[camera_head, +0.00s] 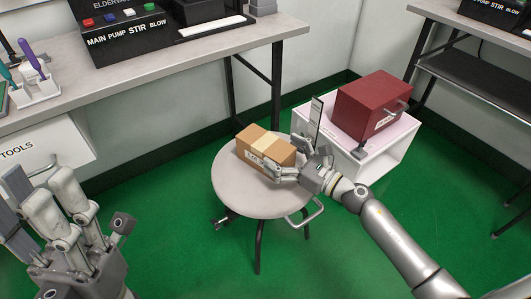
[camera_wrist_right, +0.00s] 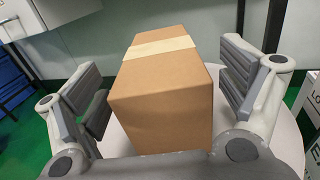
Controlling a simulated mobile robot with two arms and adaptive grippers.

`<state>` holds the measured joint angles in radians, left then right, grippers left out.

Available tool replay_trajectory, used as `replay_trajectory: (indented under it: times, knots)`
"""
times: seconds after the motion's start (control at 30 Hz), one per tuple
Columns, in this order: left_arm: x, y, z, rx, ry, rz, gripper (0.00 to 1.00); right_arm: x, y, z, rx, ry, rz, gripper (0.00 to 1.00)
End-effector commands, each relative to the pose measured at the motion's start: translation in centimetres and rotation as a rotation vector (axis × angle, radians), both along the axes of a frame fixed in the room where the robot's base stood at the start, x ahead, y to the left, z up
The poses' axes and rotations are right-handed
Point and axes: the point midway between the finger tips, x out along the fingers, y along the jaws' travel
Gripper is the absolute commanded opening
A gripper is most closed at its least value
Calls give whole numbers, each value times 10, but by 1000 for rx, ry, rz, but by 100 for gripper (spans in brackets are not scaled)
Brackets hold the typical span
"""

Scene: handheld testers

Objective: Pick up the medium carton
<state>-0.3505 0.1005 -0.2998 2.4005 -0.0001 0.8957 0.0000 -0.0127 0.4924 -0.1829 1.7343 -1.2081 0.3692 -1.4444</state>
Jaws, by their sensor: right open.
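The medium carton (camera_head: 264,147) is a brown cardboard box with a pale tape strip on top. It sits on a round grey stool (camera_head: 228,186). My right gripper (camera_head: 288,167) is at the carton's right end in the head view. In the right wrist view the carton (camera_wrist_right: 163,95) stands between the two open finger pads of my right gripper (camera_wrist_right: 165,100), with a gap to the left pad and a smaller one to the right pad. My left gripper (camera_head: 62,215) is at the lower left of the head view, away from the carton; its fingers are apart and empty.
A long grey bench (camera_head: 150,72) with a control panel (camera_head: 124,32) runs along the back left. Another bench is at the upper right. Green floor lies around the stool.

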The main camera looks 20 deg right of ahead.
Motion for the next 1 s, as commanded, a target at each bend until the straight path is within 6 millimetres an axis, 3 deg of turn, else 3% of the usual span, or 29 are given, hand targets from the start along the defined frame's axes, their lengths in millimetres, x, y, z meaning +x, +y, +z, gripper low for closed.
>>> replay_trajectory:
  times: [0.2, 0.47, 0.87, 1.0]
  knots:
    - [-1, 0, -2, -2, -6, -1, 40, 21, 15, 0, 1, 0, 0, 92]
    - [-1, 0, -2, -2, -5, -1, 40, 23, 16, -1, 0, 1, 0, 92]
    - [-1, 0, -2, -1, -3, -1, 40, 23, 16, -1, 1, 1, 0, 43]
    - [-1, 0, -2, -1, -3, -1, 40, 23, 16, 0, 1, 0, 0, 43]
